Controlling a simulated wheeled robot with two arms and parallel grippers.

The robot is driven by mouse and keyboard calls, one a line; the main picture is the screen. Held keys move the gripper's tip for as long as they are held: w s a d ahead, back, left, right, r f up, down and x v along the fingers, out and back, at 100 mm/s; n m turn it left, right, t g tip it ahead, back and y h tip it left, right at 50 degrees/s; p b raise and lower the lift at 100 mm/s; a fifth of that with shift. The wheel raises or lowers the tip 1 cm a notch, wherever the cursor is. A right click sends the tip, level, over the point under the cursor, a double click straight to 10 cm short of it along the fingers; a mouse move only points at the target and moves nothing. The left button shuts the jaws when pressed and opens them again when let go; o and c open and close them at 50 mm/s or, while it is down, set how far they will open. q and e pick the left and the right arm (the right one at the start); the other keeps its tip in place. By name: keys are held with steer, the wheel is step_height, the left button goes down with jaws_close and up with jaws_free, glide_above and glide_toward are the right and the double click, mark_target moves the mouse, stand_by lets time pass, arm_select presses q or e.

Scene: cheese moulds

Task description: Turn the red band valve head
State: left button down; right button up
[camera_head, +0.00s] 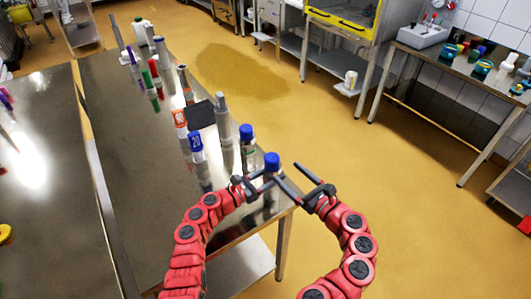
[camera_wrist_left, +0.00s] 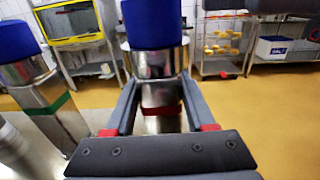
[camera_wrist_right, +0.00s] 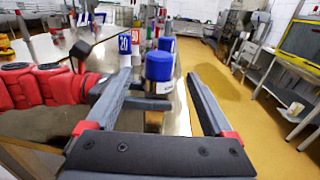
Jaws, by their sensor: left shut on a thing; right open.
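The red-band valve has a blue head (camera_head: 271,161) on a steel body and stands upright at the near right corner of the steel table. Its red band (camera_wrist_left: 161,109) shows low on the body in the left wrist view. My left gripper (camera_head: 257,187) is shut on the steel body below the blue head. My right gripper (camera_head: 291,178) is open; in the right wrist view the blue head (camera_wrist_right: 159,66) lies ahead between its spread fingers. Contact there is not visible. The valve's base is mostly hidden by the grippers.
A green-band valve with a blue head (camera_head: 246,133) stands close by on the left. Open floor lies right of the table.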

mark_target(267, 154)
steer(key=x, duration=1.1)
steer(key=shift+w+a, duration=0.25)
steer(key=c, duration=1.4)
